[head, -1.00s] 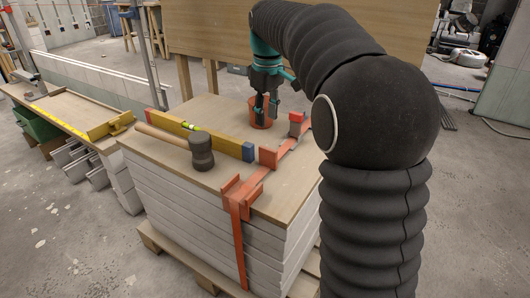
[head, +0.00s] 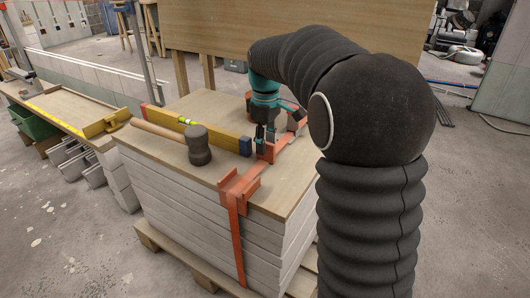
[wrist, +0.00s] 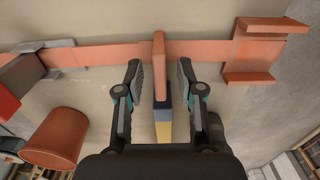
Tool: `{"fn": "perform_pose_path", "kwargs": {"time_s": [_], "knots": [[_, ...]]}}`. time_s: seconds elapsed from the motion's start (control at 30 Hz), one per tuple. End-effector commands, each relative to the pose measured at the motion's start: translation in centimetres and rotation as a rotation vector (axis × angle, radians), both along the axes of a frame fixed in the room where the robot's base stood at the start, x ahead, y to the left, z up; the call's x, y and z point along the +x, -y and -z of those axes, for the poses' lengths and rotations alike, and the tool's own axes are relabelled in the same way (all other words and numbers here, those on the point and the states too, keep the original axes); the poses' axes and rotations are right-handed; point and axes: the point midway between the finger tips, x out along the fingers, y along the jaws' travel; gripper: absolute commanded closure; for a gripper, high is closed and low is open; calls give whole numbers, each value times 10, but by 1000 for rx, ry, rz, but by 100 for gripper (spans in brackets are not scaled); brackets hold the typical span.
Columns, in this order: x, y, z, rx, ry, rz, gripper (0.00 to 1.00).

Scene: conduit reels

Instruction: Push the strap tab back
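The strap tab (wrist: 159,65) is an upright orange plate on the orange strap (wrist: 200,49). In the wrist view it stands between the two fingers of my gripper (wrist: 160,82), with a gap on each side. My gripper is open and holds nothing. In the head view my gripper (head: 265,135) points down at the strap tab (head: 266,153), close to the blue end of the level, and partly hides it. The strap crosses the stacked boards and hangs down the near side over an orange corner bracket (head: 239,184), which also shows in the wrist view (wrist: 262,50).
A yellow level (head: 190,125) with a blue end and a mallet (head: 198,148) lie on the stack top (head: 205,107). In the wrist view an orange cup (wrist: 55,138) stands left of my gripper, below a grey buckle (wrist: 55,57). A side bench (head: 65,105) stands left.

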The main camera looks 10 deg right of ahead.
Motion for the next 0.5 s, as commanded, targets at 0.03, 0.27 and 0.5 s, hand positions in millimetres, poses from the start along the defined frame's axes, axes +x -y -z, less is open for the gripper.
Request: {"fn": "perform_pose_path", "kwargs": {"time_s": [0.03, 0.27, 0.5], "knots": [[0, 0, 8, 0, -3, 0, 62], [0, 0, 26, 0, -1, 0, 62], [0, 0, 27, 0, 0, 0, 62]]}}
